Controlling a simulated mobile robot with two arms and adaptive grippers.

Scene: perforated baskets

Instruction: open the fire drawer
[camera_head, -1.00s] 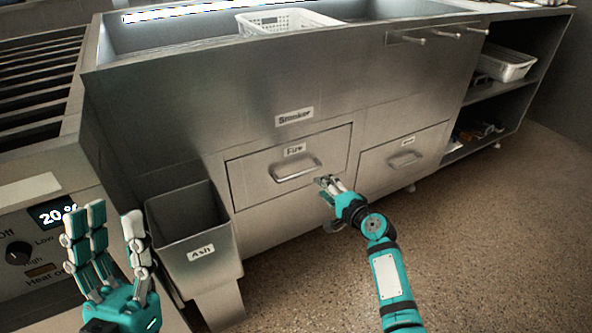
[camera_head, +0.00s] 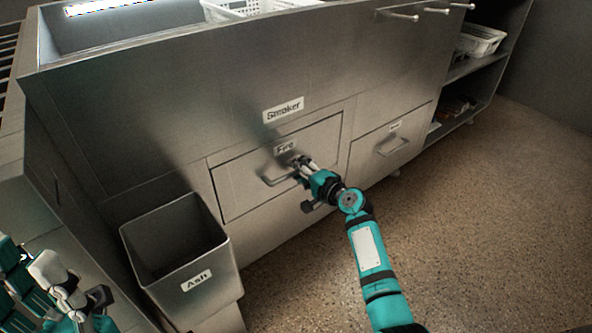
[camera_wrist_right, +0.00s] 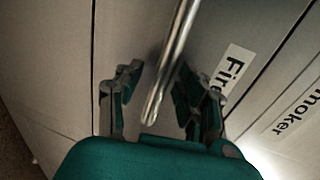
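The fire drawer (camera_head: 240,187) is a metal front labelled "Fire" in the smoker body, and it looks shut flush. Its bar handle (camera_head: 272,178) is partly hidden by my right gripper (camera_head: 301,165). In the right wrist view, the handle (camera_wrist_right: 172,60) runs between the two spread fingers of my right gripper (camera_wrist_right: 155,95), with gaps on both sides. The Fire label (camera_wrist_right: 232,70) shows beside it. My left gripper (camera_head: 60,285) is at the lower left, away from the drawer and cut by the frame edge; whether it is open is unclear.
An open metal bin labelled "Ash" (camera_head: 212,262) stands left of and in front of the drawer. A second drawer (camera_head: 370,160) with a handle is on the right. White perforated baskets sit on top and on the shelf (camera_head: 482,40). The floor at right is clear.

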